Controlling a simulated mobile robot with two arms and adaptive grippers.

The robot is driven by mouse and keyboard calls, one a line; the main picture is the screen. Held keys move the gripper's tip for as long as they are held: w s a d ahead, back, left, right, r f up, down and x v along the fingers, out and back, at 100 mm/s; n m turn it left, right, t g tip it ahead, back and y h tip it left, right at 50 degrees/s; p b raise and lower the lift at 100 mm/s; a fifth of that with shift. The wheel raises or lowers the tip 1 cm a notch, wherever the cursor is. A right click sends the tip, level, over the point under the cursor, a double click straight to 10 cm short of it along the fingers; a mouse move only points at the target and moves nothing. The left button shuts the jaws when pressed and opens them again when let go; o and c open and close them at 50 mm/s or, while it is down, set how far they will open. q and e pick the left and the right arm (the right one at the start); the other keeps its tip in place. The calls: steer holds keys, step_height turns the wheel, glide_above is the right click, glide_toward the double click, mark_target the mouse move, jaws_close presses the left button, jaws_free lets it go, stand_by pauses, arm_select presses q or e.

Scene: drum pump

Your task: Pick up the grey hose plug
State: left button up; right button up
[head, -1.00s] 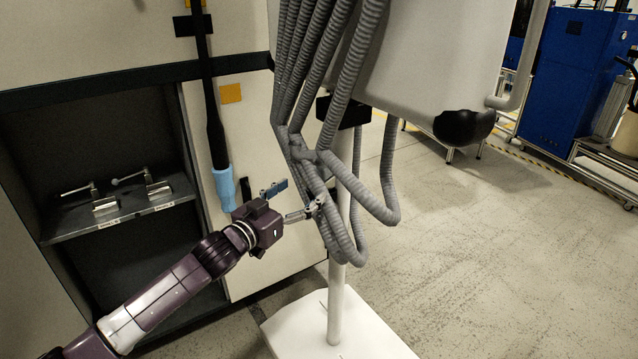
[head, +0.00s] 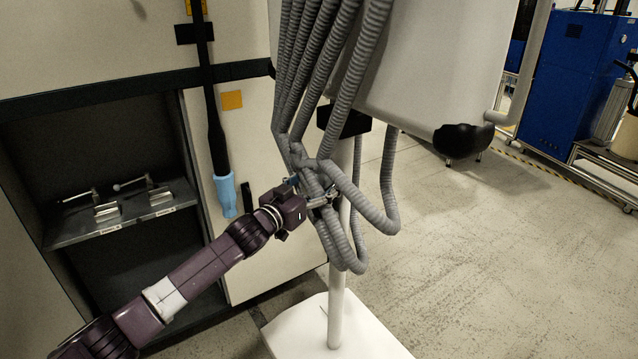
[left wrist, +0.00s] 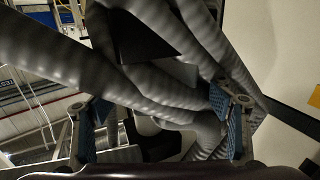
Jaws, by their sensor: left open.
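My left gripper (head: 313,190) is open at the bundle of grey corrugated hoses (head: 350,200), by the bends that hang from the stand. In the left wrist view the two blue-padded fingers of my left gripper (left wrist: 160,125) stand wide apart, with hoses (left wrist: 165,95) crossing beyond and between them. A dark rounded piece and a pale part show low between the fingers; I cannot tell whether either is the grey hose plug. I cannot pick out the plug for certain in either view. My right gripper is not in view.
A white pole (head: 338,300) on a white base (head: 335,325) stands below the hoses. A light cabinet with a dark shelf (head: 120,225) is at left. A black tool with a light blue end (head: 226,195) hangs nearby. Open floor (head: 500,260) lies to the right.

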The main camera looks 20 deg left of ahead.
arm_select(q)
steer(key=shift+r, duration=0.1)
steer(key=c, duration=1.3)
steer(key=shift+c, duration=0.2)
